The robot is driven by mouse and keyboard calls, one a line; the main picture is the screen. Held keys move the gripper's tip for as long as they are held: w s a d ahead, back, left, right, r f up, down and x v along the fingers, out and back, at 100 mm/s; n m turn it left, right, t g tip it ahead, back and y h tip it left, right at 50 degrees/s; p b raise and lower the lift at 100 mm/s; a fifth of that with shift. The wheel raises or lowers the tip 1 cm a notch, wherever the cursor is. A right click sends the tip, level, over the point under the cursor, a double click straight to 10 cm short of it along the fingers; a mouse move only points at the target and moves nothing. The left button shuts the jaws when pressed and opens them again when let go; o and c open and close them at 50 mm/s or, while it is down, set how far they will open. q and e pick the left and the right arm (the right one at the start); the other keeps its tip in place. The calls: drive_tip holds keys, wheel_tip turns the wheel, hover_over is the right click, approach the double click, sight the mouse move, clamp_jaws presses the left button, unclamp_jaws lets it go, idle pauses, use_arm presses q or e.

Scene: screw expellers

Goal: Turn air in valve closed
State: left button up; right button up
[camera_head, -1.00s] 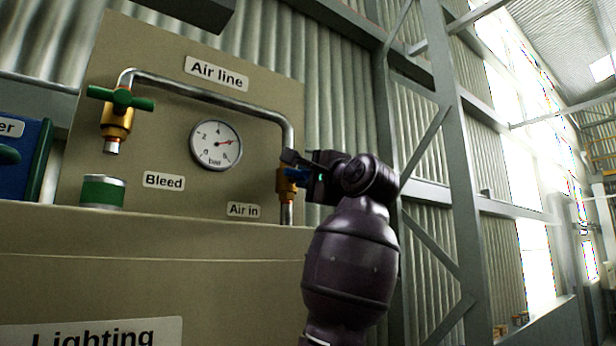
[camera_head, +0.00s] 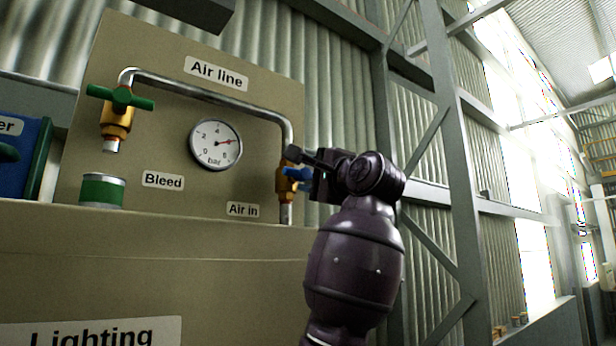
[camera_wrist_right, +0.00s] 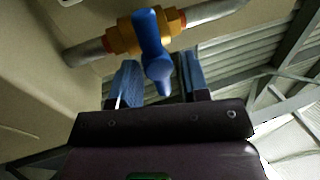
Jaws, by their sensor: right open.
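The air in valve (camera_head: 283,182) is a brass body on the right-hand vertical pipe, above the "Air in" label. Its blue handle (camera_head: 297,173) points right toward my right gripper (camera_head: 303,163). In the right wrist view the blue handle (camera_wrist_right: 152,48) lies across the pipe, with its tip toward the camera. My right gripper (camera_wrist_right: 160,72) is open, with one blue-grey finger on each side of the handle's tip and gaps visible on both sides. The valve (camera_wrist_right: 124,37) shows unobstructed there. My left gripper is not in view.
The bleed valve (camera_head: 120,98) with a green handle hangs at left above a green-banded can (camera_head: 102,190). The panel (camera_head: 255,110) stands close behind the pipe. A steel column (camera_head: 455,150) stands at right.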

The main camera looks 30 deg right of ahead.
drive_tip(key=b+v, duration=0.2)
drive_tip(key=v, duration=0.7)
drive_tip(key=shift+s, duration=0.35)
drive_tip(key=shift+f, duration=0.1)
